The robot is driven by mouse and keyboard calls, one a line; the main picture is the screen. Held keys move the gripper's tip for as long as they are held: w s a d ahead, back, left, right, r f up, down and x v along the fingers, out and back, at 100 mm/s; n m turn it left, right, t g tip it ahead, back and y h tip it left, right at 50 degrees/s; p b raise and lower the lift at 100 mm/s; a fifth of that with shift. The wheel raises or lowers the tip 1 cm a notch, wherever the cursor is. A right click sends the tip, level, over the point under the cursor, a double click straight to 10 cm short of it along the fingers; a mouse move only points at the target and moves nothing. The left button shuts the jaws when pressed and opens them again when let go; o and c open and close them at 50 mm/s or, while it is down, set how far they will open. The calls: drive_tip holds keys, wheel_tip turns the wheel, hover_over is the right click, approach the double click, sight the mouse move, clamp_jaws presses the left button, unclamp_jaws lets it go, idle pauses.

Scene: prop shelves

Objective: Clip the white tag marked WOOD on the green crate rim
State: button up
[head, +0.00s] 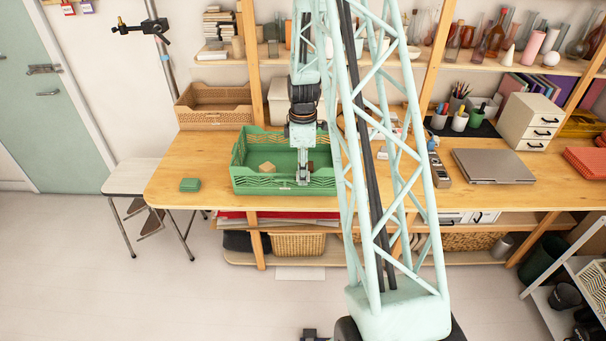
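The green crate (245,184) stands on the wooden table, left of the middle, with an openwork rim and walls. My gripper (303,180) points down at the crate's front wall, right of its centre. It is too small to tell whether its fingers are open or shut, or whether it touches the rim. I cannot make out the white tag marked WOOD; a small tag at the fingertips would be hard to see here. Inside the crate lie a tan block (267,167) and a darker brown piece (311,165), partly behind my gripper.
A brown crate (215,117) stands behind the green one on the left. My lattice arm hides the table right of the crate. A closed laptop (495,165) lies farther right.

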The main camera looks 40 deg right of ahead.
drive_tip(key=shift+r, duration=0.2)
drive_tip(key=shift+r, duration=5.8)
